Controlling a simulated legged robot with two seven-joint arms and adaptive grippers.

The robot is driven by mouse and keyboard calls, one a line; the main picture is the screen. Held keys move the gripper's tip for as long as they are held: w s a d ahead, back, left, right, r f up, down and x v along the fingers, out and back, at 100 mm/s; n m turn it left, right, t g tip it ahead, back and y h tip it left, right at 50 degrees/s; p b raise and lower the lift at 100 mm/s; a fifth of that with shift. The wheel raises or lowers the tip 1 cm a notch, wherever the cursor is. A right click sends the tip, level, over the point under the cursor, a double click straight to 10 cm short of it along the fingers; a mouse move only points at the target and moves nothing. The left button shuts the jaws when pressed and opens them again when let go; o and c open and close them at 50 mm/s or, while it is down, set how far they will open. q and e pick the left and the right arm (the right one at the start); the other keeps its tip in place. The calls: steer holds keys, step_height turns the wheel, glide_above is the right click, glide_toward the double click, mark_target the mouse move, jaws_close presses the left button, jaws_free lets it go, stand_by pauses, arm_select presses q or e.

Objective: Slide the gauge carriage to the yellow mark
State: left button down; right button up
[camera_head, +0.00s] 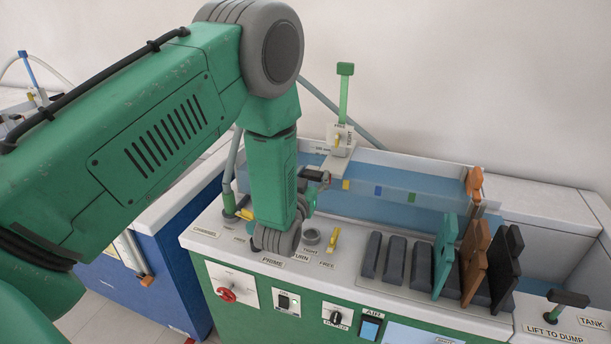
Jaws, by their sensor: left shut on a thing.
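The gauge carriage (338,163) is a white block on the tank's front rail, with a yellow knob (336,141) between FREE and TIGHT labels and an upright green gauge post (344,95). The yellow mark (346,184) is on the tank's front face, just below and slightly right of the carriage. A blue mark (378,190) and a green mark (409,194) follow to the right. My left gripper (318,177) is at the carriage's lower left, shut on it; my arm hides most of the grip. My right gripper is out of view.
The water tank (440,184) runs right behind the panel. Dark slots with green, orange and black upright plates (475,260) stand at front right. A yellow lever (333,240) and a grey ring (311,237) are near my wrist. A black handle (567,298) is far right.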

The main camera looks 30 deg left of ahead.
arm_select(q)
steer(key=d, duration=0.2)
steer(key=w+d, duration=0.1)
steer(key=d, duration=0.1)
steer(key=c, duration=0.8)
jaws_free()
steer(key=shift+c, duration=0.2)
steer(key=shift+a, duration=0.1)
glide_toward(331, 174)
steer(key=v, duration=0.3)
steer(key=shift+s+f, duration=0.15)
steer(key=shift+s, duration=0.3)
